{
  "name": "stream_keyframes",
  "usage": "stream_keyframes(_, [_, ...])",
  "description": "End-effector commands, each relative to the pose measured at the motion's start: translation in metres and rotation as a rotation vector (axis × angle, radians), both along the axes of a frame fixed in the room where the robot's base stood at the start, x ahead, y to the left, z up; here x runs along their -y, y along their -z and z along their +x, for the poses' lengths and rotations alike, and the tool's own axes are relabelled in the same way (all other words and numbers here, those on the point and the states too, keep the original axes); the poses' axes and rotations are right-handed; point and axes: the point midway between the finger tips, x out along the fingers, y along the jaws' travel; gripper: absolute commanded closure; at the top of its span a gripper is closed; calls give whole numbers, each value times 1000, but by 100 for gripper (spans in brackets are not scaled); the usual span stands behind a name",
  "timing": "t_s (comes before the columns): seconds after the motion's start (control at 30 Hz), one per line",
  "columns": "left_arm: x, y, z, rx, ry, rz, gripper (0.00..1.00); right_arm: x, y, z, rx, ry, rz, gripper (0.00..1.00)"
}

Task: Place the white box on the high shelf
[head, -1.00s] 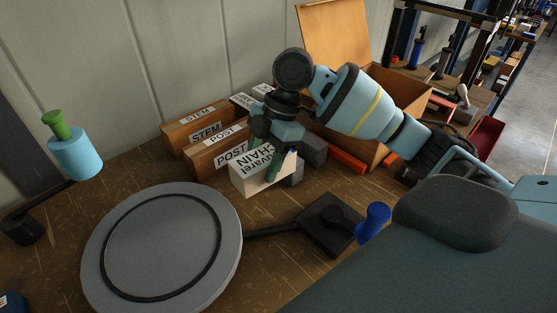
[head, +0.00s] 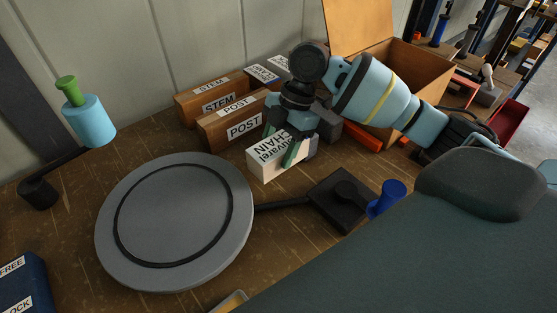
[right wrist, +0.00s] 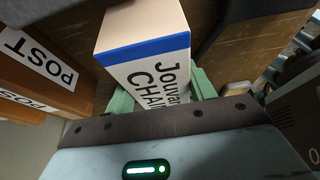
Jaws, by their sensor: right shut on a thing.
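The white box (head: 268,162), with black lettering ending in "CHAIN", is at the middle of the head view, in front of the brown POST box. My right gripper (head: 283,147) comes down on it from above, its green fingers shut on the box's sides. In the right wrist view the white box (right wrist: 150,75) sits between the green fingers and shows a blue stripe near one end. I cannot tell whether its underside touches the bench. My left gripper is out of view. I cannot make out which surface is the high shelf.
Brown STEM (head: 190,109) and POST (head: 215,132) boxes stand behind the white box. An open wooden crate (head: 440,72) is at the back right. A grey round disc (head: 172,222) fills the bench's front left.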

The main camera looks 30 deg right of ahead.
Motion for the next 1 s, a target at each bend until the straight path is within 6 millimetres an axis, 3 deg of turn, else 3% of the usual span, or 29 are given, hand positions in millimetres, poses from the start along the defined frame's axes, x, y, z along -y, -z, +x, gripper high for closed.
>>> stream_keyframes(0.33, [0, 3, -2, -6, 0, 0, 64, 0, 46, 0, -2, 1, -1, 82])
stream_keyframes(0.73, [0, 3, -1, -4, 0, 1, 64, 0, 50, 0, 0, 1, 0, 82])
stream_keyframes(0.77, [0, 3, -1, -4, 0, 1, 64, 0, 51, 0, -1, 1, -1, 44])
stream_keyframes(0.9, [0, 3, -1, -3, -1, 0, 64, 0, 51, 0, -1, 1, -1, 26])
stream_keyframes(1.0, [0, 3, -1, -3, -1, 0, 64, 0, 51, 0, -1, 1, -1, 24])
